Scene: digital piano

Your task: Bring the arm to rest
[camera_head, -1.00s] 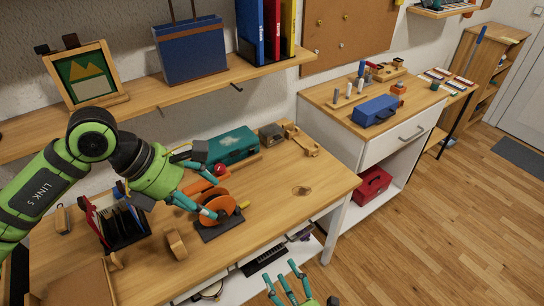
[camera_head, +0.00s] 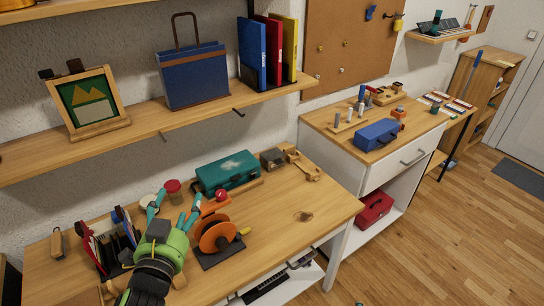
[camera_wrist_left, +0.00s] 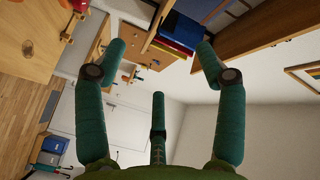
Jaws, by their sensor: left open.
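My left gripper (camera_head: 177,198) is green with teal fingers and comes up from the bottom left of the head view. Its fingers point up and away, in front of the workbench items and left of the orange wheel tool (camera_head: 215,236). In the left wrist view the three teal fingers of the left gripper (camera_wrist_left: 161,50) are spread wide with nothing between them. Touching with the bench items cannot be judged. My right gripper is not recognisable; only a tiny teal speck shows at the bottom edge of the head view.
The wooden workbench (camera_head: 285,231) holds a teal toolbox (camera_head: 227,172), a red-lidded jar (camera_head: 173,187) and a dark file holder (camera_head: 113,248). The shelf (camera_head: 200,108) above carries a blue bag (camera_head: 193,77). Floor (camera_head: 440,235) is open at right.

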